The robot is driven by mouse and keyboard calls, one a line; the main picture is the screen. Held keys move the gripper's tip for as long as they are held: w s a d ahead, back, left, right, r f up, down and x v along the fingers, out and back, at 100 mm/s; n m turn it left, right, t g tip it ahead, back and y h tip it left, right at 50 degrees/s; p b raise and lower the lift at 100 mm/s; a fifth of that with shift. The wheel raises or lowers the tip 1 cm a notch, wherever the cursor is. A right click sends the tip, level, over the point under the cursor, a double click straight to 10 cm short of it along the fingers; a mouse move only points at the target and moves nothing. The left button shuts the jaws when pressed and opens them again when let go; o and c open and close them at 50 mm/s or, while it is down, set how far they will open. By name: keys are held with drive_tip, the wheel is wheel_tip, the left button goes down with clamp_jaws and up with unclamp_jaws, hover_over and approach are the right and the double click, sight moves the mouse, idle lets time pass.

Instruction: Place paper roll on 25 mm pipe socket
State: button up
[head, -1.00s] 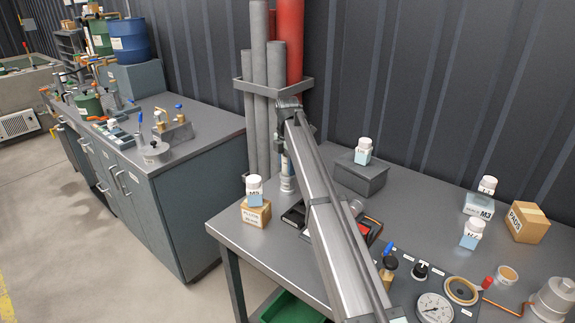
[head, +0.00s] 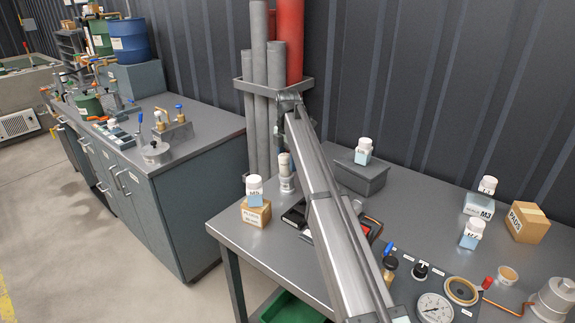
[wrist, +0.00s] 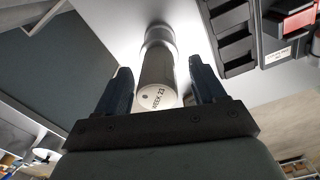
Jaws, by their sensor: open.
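The paper roll (head: 285,164) stands upright in the head view, a pale cylinder with a beige top. It is on the grey metal pipe socket (head: 288,184) on the bench. In the wrist view, the roll (wrist: 158,82) shows its round end, labelled "WEEK 23", and a wider ring, seemingly the socket (wrist: 159,36), lies beyond it. My gripper (wrist: 158,72) is open, with one dark finger on each side of the roll and a visible gap at each. How deep the roll sits in the socket cannot be told.
A white jar on a small cardboard box (head: 257,213) stands left of the socket. Grey pipes (head: 261,120) and a red pipe (head: 290,45) rise behind it. A dark grey box (head: 360,176) with a jar is to the right. A black tray (wrist: 235,40) lies close by.

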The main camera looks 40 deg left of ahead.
sight(288, 156)
wheel_tip(288, 156, up, 10)
drive_tip(key=shift+f, duration=0.1)
idle(0.7)
